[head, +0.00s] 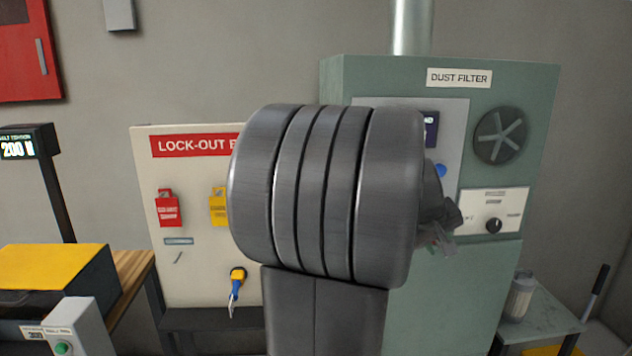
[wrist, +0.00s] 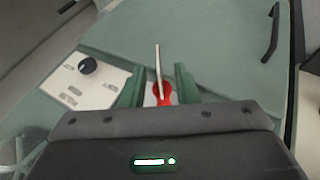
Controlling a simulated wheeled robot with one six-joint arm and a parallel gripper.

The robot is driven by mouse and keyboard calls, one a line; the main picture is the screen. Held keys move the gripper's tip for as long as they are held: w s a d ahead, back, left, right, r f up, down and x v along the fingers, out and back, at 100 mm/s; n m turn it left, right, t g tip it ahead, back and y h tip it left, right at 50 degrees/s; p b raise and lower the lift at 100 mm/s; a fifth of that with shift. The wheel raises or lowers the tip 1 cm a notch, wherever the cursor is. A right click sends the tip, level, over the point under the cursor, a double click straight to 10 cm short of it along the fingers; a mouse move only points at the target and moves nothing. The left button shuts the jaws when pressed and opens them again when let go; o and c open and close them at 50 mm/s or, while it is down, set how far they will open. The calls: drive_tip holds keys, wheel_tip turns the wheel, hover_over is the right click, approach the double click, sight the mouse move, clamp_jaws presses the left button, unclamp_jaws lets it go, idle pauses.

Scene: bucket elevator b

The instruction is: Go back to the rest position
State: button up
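My arm's dark grey wrist blocks the middle of the head view, and my gripper (head: 447,215) only partly shows past its right side. In the wrist view my gripper (wrist: 161,85) has its two green fingers apart. A small red thing with a thin pale shaft (wrist: 161,95) shows between them. Small gaps seem to lie on both sides of it, and I cannot tell whether it is fixed to the cabinet behind. The gripper is in front of the green dust filter cabinet (head: 450,290).
A lock-out board (head: 145,225) with red and yellow items stands left of the cabinet. A dial panel (head: 493,213) and fan grille are on the cabinet. A small table (head: 545,322) with a jar is at right. A yellow-topped machine (head: 55,265) is at left.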

drive_tip(key=shift+s, duration=0.4)
drive_tip(key=shift+w, duration=0.1)
drive_tip(key=shift+w+a+r, duration=0.1)
drive_tip(key=shift+a+r, duration=0.1)
drive_tip(key=shift+r, duration=0.15)
drive_tip(key=b+v, duration=0.2)
drive_tip(key=v, duration=1.1)
drive_tip(key=p+x, duration=0.2)
drive_tip(key=x, duration=1.2)
drive_tip(key=shift+s+d, duration=0.1)
drive_tip(key=shift+s, duration=0.1)
drive_tip(key=shift+s+d, duration=0.15)
drive_tip(key=shift+s, duration=2.75)
